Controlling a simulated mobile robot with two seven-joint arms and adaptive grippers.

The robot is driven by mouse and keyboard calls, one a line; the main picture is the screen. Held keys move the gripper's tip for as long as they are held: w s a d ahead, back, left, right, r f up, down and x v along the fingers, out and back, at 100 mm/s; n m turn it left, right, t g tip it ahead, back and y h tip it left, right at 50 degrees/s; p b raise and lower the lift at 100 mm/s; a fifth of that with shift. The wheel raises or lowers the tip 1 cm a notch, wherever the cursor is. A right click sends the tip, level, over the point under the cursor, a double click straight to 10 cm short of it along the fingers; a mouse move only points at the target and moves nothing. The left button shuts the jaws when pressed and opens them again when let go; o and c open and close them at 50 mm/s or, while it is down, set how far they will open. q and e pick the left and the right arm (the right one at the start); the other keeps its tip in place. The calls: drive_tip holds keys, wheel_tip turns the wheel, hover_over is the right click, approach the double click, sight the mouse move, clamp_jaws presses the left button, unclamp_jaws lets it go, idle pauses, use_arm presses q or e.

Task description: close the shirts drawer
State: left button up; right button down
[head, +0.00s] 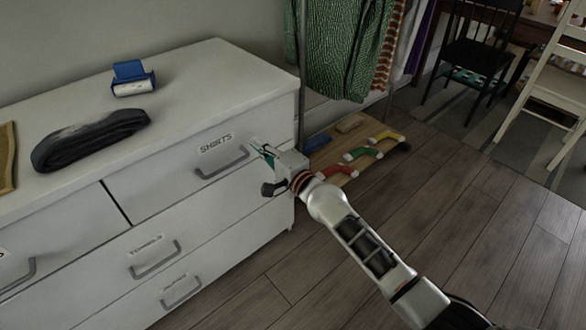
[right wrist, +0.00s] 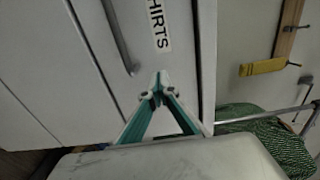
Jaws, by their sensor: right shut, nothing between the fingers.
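The shirts drawer (head: 165,178) is the top right drawer of a white dresser, with a label (head: 216,143) and a grey bar handle (head: 222,163). Its front looks about flush with the dresser; I cannot tell whether a small gap is left. My right gripper (head: 261,149) is shut and empty, its tips at the drawer front right of the handle. In the right wrist view the shut fingertips (right wrist: 159,78) point at the drawer front (right wrist: 120,95), below the label; contact is not certain. The handle (right wrist: 118,38) is beside them, not gripped. My left gripper is out of view.
On the dresser top (head: 205,85) are a blue and white item (head: 132,80) and a dark folded cloth (head: 92,138). The floor in front (head: 290,270) is clear.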

use_arm(q)
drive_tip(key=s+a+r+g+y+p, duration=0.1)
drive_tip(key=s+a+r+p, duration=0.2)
drive_tip(key=p, duration=1.4)
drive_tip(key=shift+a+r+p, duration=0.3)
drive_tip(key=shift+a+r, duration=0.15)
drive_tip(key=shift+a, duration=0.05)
use_arm(e)
drive_tip(key=s+d+f+n+g+h, duration=0.1)
drive_tip(key=s+d+n, duration=0.4)
drive_tip(key=s, duration=1.1)
drive_tip(key=s+d+f+n+g+h, duration=0.1)
drive_tip(key=s+d+f+n+h, duration=0.3)
drive_tip(key=s+d, duration=0.6)
drive_tip(key=s+d+f+n+g+h, duration=0.2)
drive_tip(key=s+d+n, duration=0.4)
drive_tip(key=s, duration=1.7)
drive_tip(key=d+h, duration=0.1)
drive_tip(key=d, duration=0.1)
drive_tip(key=shift+s+d+f, duration=0.3)
drive_tip(key=shift+d+f, duration=0.05)
